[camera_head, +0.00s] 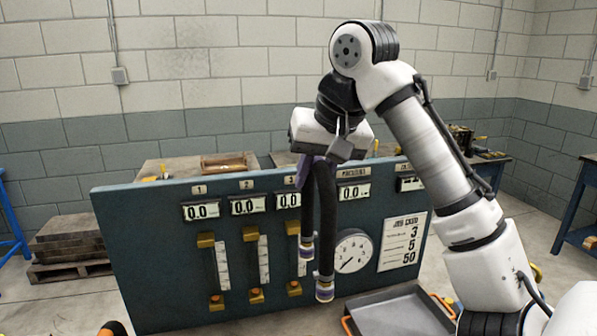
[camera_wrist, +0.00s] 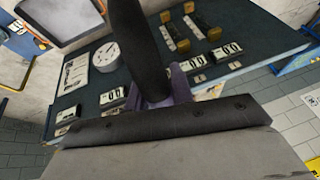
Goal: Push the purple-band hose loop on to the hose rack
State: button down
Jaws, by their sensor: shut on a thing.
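The purple-band hose loop (camera_head: 327,222) is a dark hose bent double, hanging below my gripper (camera_head: 318,165). Its two ends carry purple and pale bands and hang at different heights before the blue panel. My gripper is shut on the loop's top, where a purple piece shows. In the wrist view the dark hose (camera_wrist: 137,45) runs up from a purple part at my gripper (camera_wrist: 165,92); the fingertips are partly hidden there. I cannot make out a hose rack for certain in either view.
The blue panel (camera_head: 150,250) carries digital displays, brass-fitted flow tubes, a round gauge (camera_head: 353,252) and a white card (camera_head: 402,242). A grey tray (camera_head: 395,312) with orange handles lies low in front. Benches stand behind; stacked slabs (camera_head: 68,240) sit at left.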

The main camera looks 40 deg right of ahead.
jog(key=w+a+b, duration=0.1)
jog(key=w+a, duration=0.4)
jog(key=a, duration=0.6)
jog(key=w+a, duration=0.4)
jog(key=a, duration=0.7)
notch_tip(320, 180, down, 25)
jog(key=b, duration=1.6)
jog(key=shift+d, duration=0.35)
jog(key=shift+s+d+f, duration=0.1)
jog(key=shift+f, duration=1.05)
dwell(1.7)
